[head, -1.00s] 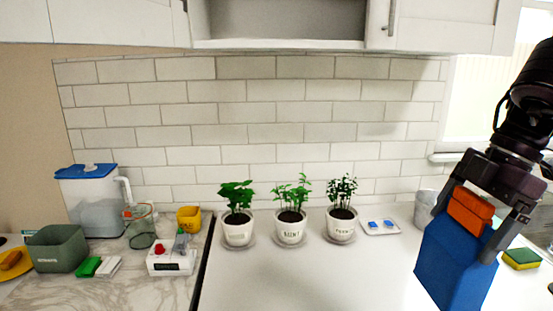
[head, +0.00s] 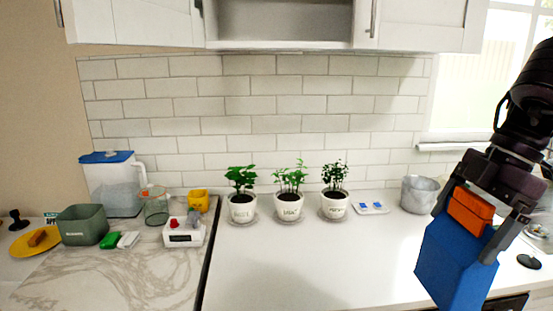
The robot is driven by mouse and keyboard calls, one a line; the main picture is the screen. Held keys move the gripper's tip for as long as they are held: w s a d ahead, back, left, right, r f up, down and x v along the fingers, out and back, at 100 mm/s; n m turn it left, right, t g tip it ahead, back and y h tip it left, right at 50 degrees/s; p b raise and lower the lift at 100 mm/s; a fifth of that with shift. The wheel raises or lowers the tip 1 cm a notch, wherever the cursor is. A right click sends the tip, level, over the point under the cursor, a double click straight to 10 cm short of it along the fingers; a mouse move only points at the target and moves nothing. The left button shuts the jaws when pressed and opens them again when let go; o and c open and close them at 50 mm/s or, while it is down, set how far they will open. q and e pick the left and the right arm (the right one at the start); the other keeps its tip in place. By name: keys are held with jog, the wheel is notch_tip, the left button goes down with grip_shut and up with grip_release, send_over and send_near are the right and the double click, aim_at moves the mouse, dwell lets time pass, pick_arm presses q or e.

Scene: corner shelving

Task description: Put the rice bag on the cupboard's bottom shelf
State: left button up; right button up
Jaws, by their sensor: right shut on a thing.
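A blue bag with an orange top, which I take to be the rice bag (head: 452,262), hangs from my right gripper (head: 468,215) at the right of the head view. The gripper is shut on the orange top, and the bag is held upright, slightly tilted, in front of the counter. The cupboard (head: 285,44) is at the top middle, its open compartment showing its bottom shelf edge; the upper part is cut off by the frame. The bag is below and right of it, apart from it. My left gripper is not in view.
Three potted plants (head: 289,207) stand along the back of the white counter (head: 290,265). A grey bucket (head: 418,194) and small tray (head: 371,208) are to their right. A white door (head: 420,25) flanks the opening. The counter's front middle is clear.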

jog(key=shift+s+d+r, duration=0.15)
jog(key=shift+s+d, duration=0.2)
jog(key=shift+d, duration=0.2)
jog(key=shift+d+m, duration=0.3)
jog(key=s+d+f+m+t, duration=0.25)
jog(key=d+f+m, duration=0.25)
jog(key=d, duration=0.5)
notch_tip(320, 180, down, 8)
jog(key=s+d+f+m+h, duration=0.1)
jog(key=s+d+m, duration=0.1)
jog(key=s+m, duration=0.1)
jog(key=w+a+f+m+t, duration=0.1)
jog(key=a+f, duration=0.7)
jog(key=f, duration=0.1)
jog(key=w+a+f+m+h, duration=0.1)
jog(key=a+f+m, duration=0.1)
jog(key=a, duration=1.3)
jog(key=shift+w+f+m+t, duration=0.25)
jog(key=shift+m+t, duration=0.2)
jog(key=shift+m, duration=0.35)
